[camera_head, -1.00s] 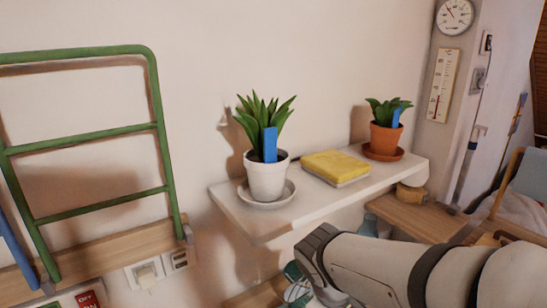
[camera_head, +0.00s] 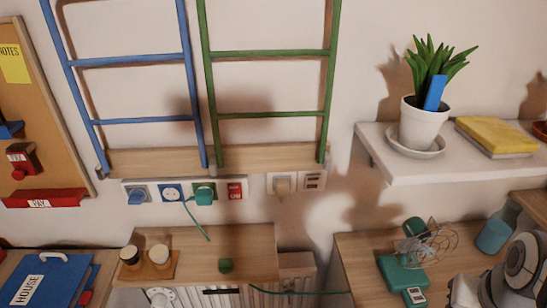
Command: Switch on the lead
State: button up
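The lead is a white power strip (camera_head: 148,193) on the wall below the wooden rail of the ladder-like racks. A blue plug (camera_head: 136,197) is at its left end, with an empty-looking blue-faced socket (camera_head: 171,193) beside it. A green plug (camera_head: 203,194) sits in it with a green cord hanging down. At its right end is a red switch (camera_head: 235,191); its lettering is too small to read now. Parts of my arm show at the bottom right, well away from the strip. My gripper's fingers are not in view.
A wall outlet (camera_head: 282,183) is right of the strip. A wooden shelf (camera_head: 210,245) with two small pots projects below it. A green fan (camera_head: 425,250) stands on the right cabinet. The white plant shelf (camera_head: 375,158) juts out at right.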

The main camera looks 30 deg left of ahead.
aim_at(234, 189)
jog(key=u, duration=0.45)
jog(key=k, duration=1.2)
jog(key=u, duration=0.75)
jog(key=i, duration=1.25)
jog(key=u, duration=0.35)
